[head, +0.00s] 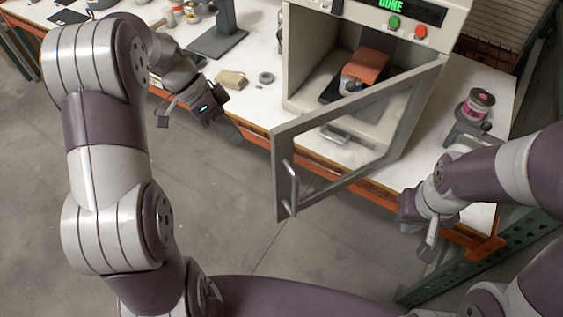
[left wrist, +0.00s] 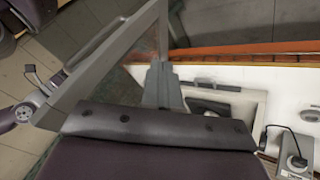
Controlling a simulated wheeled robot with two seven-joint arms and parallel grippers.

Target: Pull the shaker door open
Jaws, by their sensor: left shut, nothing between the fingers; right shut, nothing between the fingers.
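The shaker (head: 297,60) stands on the white table with a lit green display at its top. Its grey framed door (head: 345,185) is swung wide open toward me, hinged at the right. The door's bar handle (head: 291,187) is near its free lower left edge. The door frame also crosses the left wrist view (left wrist: 105,62). My left gripper (head: 236,136) is shut and empty, left of the door's upper left corner; its fingers show in the left wrist view (left wrist: 160,75). My right gripper (head: 428,250) is shut and empty, right of the door.
A can (head: 350,83) sits inside the shaker under an orange piece (head: 369,66). Another can (head: 478,103) stands on a dark stand at the table's right. A tan block (head: 231,79) and a grey disc (head: 266,77) lie left of the shaker. The floor before the table is clear.

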